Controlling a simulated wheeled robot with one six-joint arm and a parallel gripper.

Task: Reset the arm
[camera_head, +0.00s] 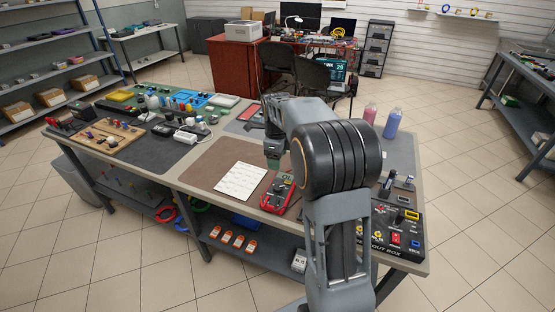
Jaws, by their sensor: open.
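My arm rises from the lower right of the view, bends at a large dark joint, and reaches over the workbench. My gripper (272,163) points down above the brown mat (205,168), behind the white sheet (241,181) and left of the dark joint. It is small in the view and partly hidden by my own wrist. It is open, and I see nothing held in it. It appears apart from the red meter (278,192) on the bench.
The workbench (160,176) carries tools and small parts at left and a black box (398,232) at right. Pink (370,113) and blue (392,124) bottles stand behind my arm. A red desk (232,55) and chairs are behind. Tiled floor is free at left and right.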

